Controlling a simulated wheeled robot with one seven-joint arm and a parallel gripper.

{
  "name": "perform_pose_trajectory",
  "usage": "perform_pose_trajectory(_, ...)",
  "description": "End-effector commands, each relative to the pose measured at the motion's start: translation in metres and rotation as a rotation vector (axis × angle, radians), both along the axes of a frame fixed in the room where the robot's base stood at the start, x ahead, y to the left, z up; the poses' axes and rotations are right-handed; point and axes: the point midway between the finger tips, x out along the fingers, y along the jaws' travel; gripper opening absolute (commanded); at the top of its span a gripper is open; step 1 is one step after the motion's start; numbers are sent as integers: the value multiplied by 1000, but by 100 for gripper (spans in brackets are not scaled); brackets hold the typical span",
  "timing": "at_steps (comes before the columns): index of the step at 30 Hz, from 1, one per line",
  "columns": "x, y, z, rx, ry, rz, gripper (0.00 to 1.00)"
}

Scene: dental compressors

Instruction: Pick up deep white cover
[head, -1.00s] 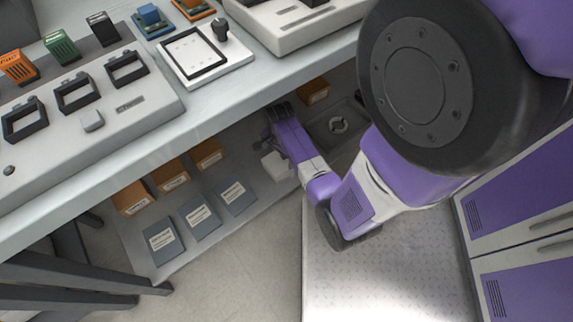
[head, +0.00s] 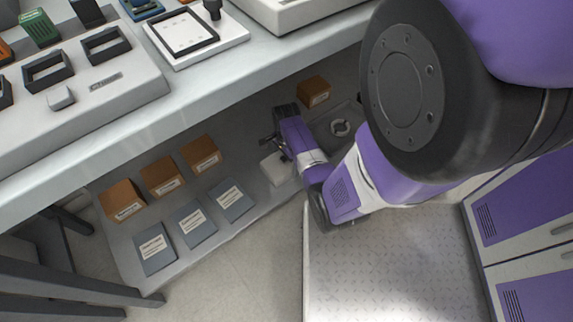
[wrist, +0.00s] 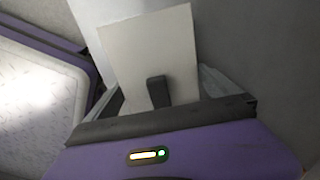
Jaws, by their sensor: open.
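The white cover (head: 275,169) sits on the low shelf under the bench, just left of my gripper (head: 270,142), which partly hides it in the head view. In the wrist view, the white cover (wrist: 150,45) is a pale, plain block straight ahead of my gripper (wrist: 158,88). One dark finger overlaps the cover's near part in that view. My gripper is open. I cannot tell whether the finger touches the cover or how deep the cover is.
Brown boxes (head: 163,176) and grey labelled packs (head: 197,223) stand left on the shelf. Another brown box (head: 313,91) and a dark tray with a ring-shaped part (head: 340,127) lie beyond my arm. The bench edge (head: 150,125) overhangs the shelf.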

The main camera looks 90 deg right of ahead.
Motion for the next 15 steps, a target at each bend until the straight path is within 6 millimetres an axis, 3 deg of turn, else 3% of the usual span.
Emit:
perform_pose_trajectory(7, 0, 0, -2, -1, -1, -1, 100)
perform_pose_trajectory(15, 0, 0, -2, 0, 0, 0, 47)
